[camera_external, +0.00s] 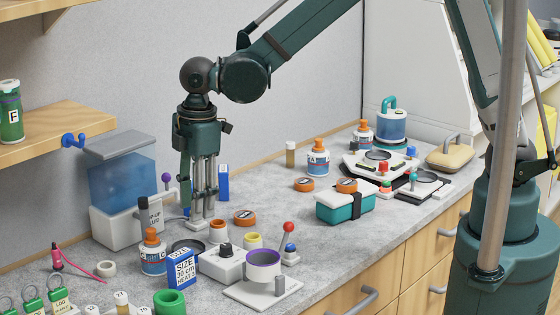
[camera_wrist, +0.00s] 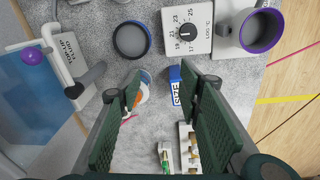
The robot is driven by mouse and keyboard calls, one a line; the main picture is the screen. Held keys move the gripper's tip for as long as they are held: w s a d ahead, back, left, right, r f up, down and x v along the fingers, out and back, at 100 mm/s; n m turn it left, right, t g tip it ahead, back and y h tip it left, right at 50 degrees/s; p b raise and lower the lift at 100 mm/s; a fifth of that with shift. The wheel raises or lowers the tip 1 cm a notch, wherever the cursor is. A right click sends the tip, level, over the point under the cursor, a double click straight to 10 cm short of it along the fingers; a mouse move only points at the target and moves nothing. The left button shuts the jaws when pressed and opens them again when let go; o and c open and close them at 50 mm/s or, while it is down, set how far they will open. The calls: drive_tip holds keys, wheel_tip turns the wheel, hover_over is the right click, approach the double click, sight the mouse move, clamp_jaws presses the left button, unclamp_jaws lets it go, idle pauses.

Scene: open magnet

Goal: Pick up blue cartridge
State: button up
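A blue box with white print reading SIZE 30 cm (camera_external: 182,268) stands upright on the grey counter near the front; it looks like the cartridge, though no label says so. A second blue box (camera_external: 222,183) stands behind my gripper, partly hidden. My gripper (camera_external: 198,222) points down, behind the dial box and the printed blue box. In the wrist view my gripper (camera_wrist: 160,92) has its fingers spread with nothing held. The printed blue box (camera_wrist: 175,88) shows beyond the right fingertip, partly covered by it. I see no contact with it.
An orange-capped bottle (camera_external: 153,255) stands just left of the printed box. The white dial box (camera_external: 222,263) and purple-rimmed cup (camera_external: 263,266) stand to its right. A dark ring (camera_wrist: 131,39) lies nearby. The blue tank (camera_external: 122,180) is left of my gripper. The counter's right front is clearer.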

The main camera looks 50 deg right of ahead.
sight(179, 253)
drive_tip(key=a+f, duration=0.2)
drive_tip(key=s+a+f+n, duration=0.1)
drive_tip(key=a+f, duration=0.1)
drive_tip(key=a, duration=0.1)
drive_tip(key=s+a+f+n, duration=0.1)
drive_tip(key=a+f, duration=0.1)
drive_tip(key=a, duration=0.1)
drive_tip(key=shift+s+f+g+h, duration=0.15)
drive_tip(key=shift+s+g+h, duration=0.1)
drive_tip(key=shift+g+h, duration=0.05)
drive_tip(key=shift+d, duration=0.1)
drive_tip(key=shift+f, duration=0.1)
drive_tip(key=shift+f, duration=1.2)
drive_tip(key=shift+f, duration=0.1)
drive_tip(key=shift+f+p, duration=0.35)
drive_tip(key=shift+f, duration=2.15)
drive_tip(key=c, duration=1)
